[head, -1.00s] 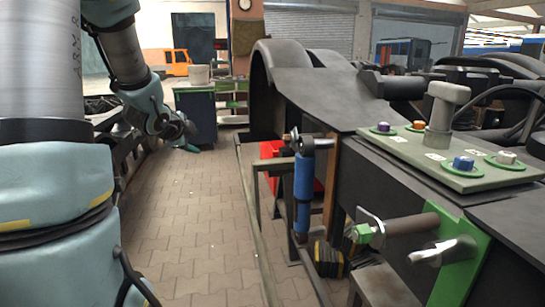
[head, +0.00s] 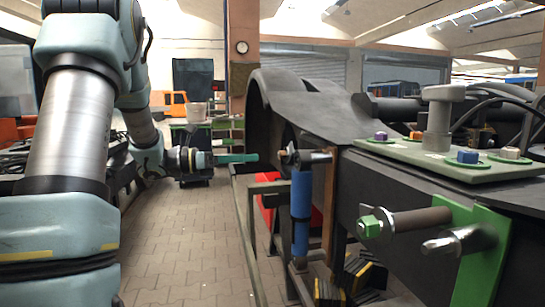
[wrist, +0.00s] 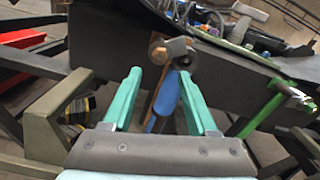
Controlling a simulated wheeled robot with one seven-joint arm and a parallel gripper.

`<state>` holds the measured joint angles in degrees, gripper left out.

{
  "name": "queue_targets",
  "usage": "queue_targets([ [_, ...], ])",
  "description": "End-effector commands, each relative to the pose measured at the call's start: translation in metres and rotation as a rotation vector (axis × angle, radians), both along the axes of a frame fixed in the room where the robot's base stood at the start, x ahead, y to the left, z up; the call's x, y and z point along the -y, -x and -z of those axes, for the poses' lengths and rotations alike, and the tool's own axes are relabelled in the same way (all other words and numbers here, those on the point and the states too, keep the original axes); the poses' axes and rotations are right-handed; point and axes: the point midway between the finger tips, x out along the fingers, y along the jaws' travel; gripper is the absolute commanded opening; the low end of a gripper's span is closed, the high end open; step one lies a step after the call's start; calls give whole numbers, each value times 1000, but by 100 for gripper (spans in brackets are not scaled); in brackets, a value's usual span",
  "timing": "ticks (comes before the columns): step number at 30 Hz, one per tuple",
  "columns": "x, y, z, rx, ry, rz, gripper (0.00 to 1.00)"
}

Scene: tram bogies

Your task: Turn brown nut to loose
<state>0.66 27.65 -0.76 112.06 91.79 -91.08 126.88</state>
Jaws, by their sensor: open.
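A small brownish nut (head: 284,157) sits on the bolt at the top of the blue damper (head: 301,200). It also shows in the wrist view as a brown-grey nut (wrist: 158,54), beside a grey metal bracket. My gripper (head: 254,157) has teal fingers and points right, short of the nut, at about its height. In the wrist view my gripper (wrist: 161,73) is open and empty, with the nut just beyond and between the fingertips. The fingers are apart from it. An orange-brown nut (head: 417,135) also sits on the green-grey plate.
The plate (head: 450,166) also carries purple (head: 381,137), blue (head: 467,157) and beige (head: 509,153) nuts and a grey post. A rod with a green nut (head: 370,225) juts out lower right. The paved floor at left is clear.

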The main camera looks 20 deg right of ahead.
Motion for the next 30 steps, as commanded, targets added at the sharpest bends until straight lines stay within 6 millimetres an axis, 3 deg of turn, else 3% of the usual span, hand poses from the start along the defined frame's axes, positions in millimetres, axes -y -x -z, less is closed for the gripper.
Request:
queue_targets([
  [6,42,3,-2,-3,0,3,59],
  [12,65,4,-1,-3,1,0,59],
  [24,72,4,0,-3,-1,-2,59],
  [30,72,4,0,-3,-1,-2,36],
])
